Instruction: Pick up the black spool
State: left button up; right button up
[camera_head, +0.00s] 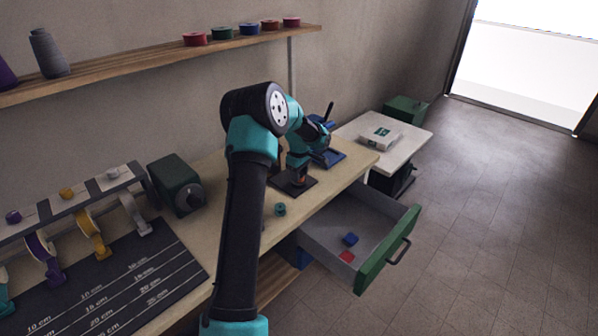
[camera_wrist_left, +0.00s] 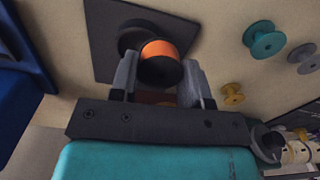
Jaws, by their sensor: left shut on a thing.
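The spool (camera_wrist_left: 161,71) in the left wrist view has black round ends and a band of orange thread. My left gripper (camera_wrist_left: 160,82) is shut on it, with one grey finger on each side. Behind the spool lies a black square plate (camera_wrist_left: 103,45) on the table; I cannot tell whether the spool touches it. In the head view my left gripper (camera_head: 299,172) points down over the same plate (camera_head: 290,184), and only a little orange shows there. My right gripper is in neither view.
A teal spool (camera_wrist_left: 264,40), a grey spool (camera_wrist_left: 302,57) and a yellow spool (camera_wrist_left: 232,94) stand nearby on the table. A blue stand (camera_head: 327,155) is behind the gripper. An open drawer (camera_head: 384,239) juts out at the front. A dark green box (camera_head: 174,184) stands at left.

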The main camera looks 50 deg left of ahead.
pick_arm(q)
jog(key=s+d+r, duration=0.1)
jog(key=s+d, duration=0.7)
jog(key=d, duration=0.1)
jog(key=shift+s+d, duration=0.25)
jog(key=shift+d, duration=0.1)
jog(key=shift+w, duration=0.1)
